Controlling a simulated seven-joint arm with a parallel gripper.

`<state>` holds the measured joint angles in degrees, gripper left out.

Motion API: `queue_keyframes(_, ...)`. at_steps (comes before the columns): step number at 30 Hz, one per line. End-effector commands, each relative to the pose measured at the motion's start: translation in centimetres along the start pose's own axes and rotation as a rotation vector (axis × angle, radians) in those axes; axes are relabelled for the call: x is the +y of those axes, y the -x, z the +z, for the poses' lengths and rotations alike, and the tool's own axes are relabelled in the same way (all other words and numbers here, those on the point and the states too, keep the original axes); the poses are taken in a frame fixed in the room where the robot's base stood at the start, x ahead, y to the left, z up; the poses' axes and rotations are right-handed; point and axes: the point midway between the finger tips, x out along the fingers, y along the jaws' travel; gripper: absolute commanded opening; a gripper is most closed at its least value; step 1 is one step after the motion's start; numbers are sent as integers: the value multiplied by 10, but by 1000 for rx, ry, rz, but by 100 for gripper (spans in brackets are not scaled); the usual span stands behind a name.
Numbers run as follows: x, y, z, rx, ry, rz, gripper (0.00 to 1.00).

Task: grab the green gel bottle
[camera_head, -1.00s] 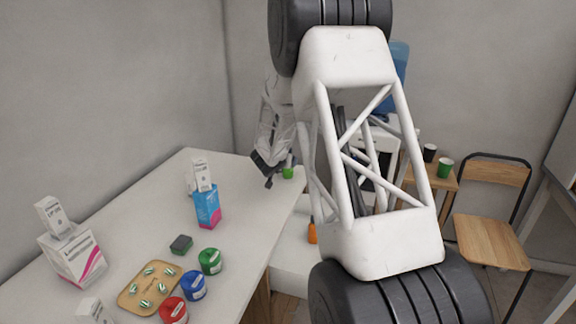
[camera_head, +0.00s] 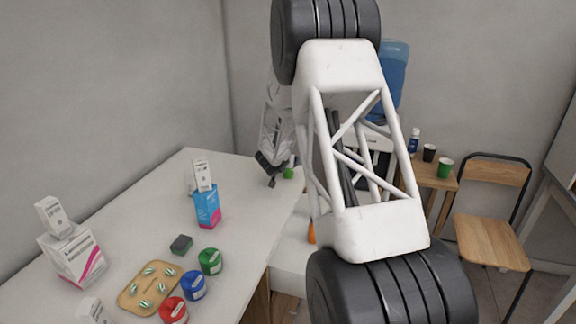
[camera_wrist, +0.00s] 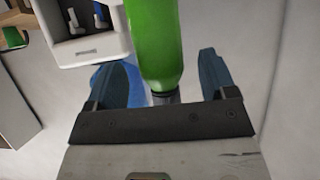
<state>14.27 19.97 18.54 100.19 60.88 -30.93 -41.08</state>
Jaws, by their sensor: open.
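The green gel bottle (camera_wrist: 155,45) fills the upper middle of the wrist view, lying between my two spread fingers. Clear gaps show on both sides of it, and its dark ribbed neck reaches down toward my palm. My gripper (camera_wrist: 163,68) is open and holds nothing. In the head view, the bottle (camera_head: 288,173) is a small green shape at the far right end of the white counter. My gripper (camera_head: 268,171) is just left of it there, dark and small. Most of the bottle's lower part and its contact with the counter are hard to make out.
The white counter (camera_head: 150,215) bears a blue-pink box (camera_head: 207,207), red, blue and green jars (camera_head: 210,261), a pill tray (camera_head: 133,298) and white boxes (camera_head: 72,255). A water cooler (camera_head: 391,75), small table (camera_head: 432,179) and chair (camera_head: 490,240) stand behind right.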

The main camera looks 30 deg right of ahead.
Motion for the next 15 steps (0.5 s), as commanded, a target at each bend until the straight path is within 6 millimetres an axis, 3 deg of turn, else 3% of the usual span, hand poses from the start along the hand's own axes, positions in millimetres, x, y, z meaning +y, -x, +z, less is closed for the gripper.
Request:
queue_keyframes(6, 0, -20, 0, -1, 0, 0, 78)
queue_keyframes(15, 0, -25, 0, 0, 0, -1, 78)
